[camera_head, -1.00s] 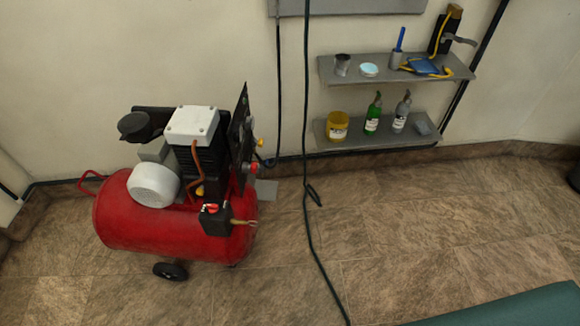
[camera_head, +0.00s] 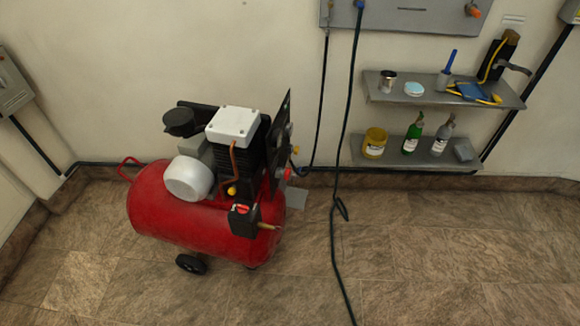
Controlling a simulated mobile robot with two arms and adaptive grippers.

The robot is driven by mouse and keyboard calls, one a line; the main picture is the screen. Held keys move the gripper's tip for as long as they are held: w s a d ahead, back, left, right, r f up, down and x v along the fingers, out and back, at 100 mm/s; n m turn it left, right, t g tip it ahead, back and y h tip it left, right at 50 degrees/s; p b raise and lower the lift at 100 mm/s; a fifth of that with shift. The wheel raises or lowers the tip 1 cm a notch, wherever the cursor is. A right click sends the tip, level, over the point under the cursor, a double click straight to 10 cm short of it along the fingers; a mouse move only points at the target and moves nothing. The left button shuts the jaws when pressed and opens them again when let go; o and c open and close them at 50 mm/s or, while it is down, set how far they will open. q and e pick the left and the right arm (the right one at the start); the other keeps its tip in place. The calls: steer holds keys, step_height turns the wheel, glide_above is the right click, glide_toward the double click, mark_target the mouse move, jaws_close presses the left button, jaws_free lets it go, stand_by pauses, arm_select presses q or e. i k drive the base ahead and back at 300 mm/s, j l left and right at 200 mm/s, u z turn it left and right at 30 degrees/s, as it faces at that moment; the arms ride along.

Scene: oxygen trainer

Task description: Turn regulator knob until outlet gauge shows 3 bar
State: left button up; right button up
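A red air compressor (camera_head: 205,215) stands on the floor left of centre, with a white-topped pump block (camera_head: 233,125) on it. A dark upright panel (camera_head: 281,140) on its right side is seen nearly edge-on. A small yellow part (camera_head: 289,129) and a red part (camera_head: 287,174) stick out from that panel. I cannot tell whether either is the regulator knob. The gauge faces are hidden from this angle. A black switch box (camera_head: 243,220) with a red top sits at the tank's right end. Neither of my grippers is in view.
Two grey wall shelves, an upper (camera_head: 425,97) and a lower (camera_head: 400,160), hold bottles, cans and tools. A grey wall panel (camera_head: 420,18) is above. A dark hose (camera_head: 338,170) hangs down onto the floor. The tiled floor (camera_head: 440,250) at the right is clear.

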mark_target(288, 175)
steer(key=i+l+u, duration=0.65)
steer(key=i, duration=0.15)
